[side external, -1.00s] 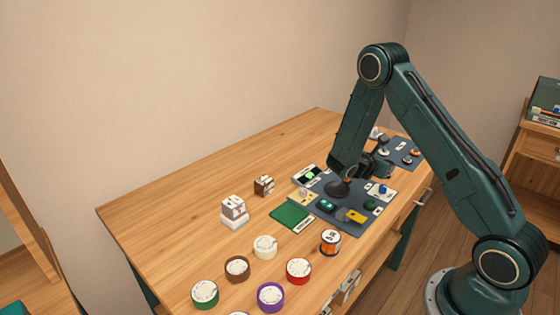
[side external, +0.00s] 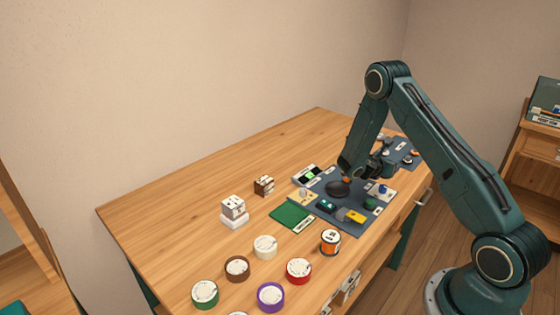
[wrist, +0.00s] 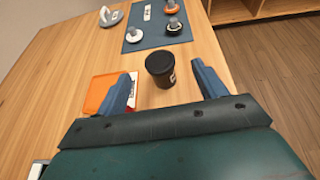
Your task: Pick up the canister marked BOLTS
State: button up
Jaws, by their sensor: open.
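A dark canister (wrist: 160,68) with a small pale label on its right side stands upright in the wrist view. Its label is too small to read. My gripper (wrist: 163,76) is open, its two blue fingers apart, and the canister shows between and just beyond the fingertips. In the side view my gripper (side external: 384,168) is low over the far right part of the table, and I cannot make out the dark canister there. Another canister (side external: 330,243), orange and dark with a white label, stands near the front edge; its writing is not legible.
An orange mat (wrist: 97,92) lies left of the dark canister, and a blue mat (wrist: 150,38) with several small knobbed items lies beyond. The table's right edge is close.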

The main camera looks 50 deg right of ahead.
jog(key=shift+x, duration=0.85)
jog(key=shift+x, duration=2.6)
jog(key=shift+f, duration=0.1)
jog(key=shift+c, duration=0.4)
jog(key=c, duration=1)
